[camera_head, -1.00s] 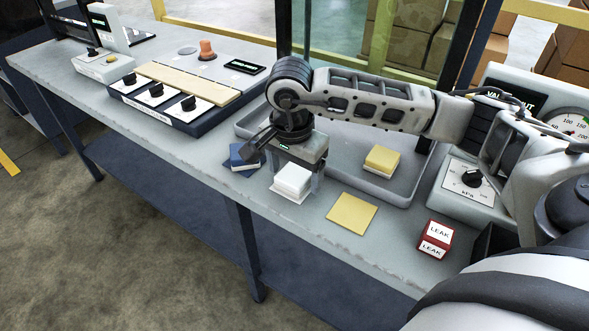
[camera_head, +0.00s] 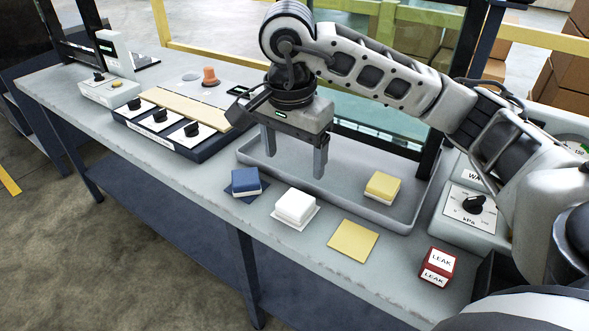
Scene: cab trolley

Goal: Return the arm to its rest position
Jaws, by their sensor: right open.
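My right gripper (camera_head: 294,158) hangs above the grey tray (camera_head: 262,156) with its two fingers apart and nothing between them. Its arm comes in from the right side of the view. A white block (camera_head: 295,204) sits on a white square in front of the gripper, apart from the fingers. A blue block (camera_head: 245,180) sits on a dark blue square to its left. A yellow block (camera_head: 383,185) is in the tray on the right. A bare yellow square (camera_head: 353,240) lies on the table. My left gripper is not in view.
A red box marked LEAK (camera_head: 438,266) stands near the front right, beside a gauge unit (camera_head: 470,210).

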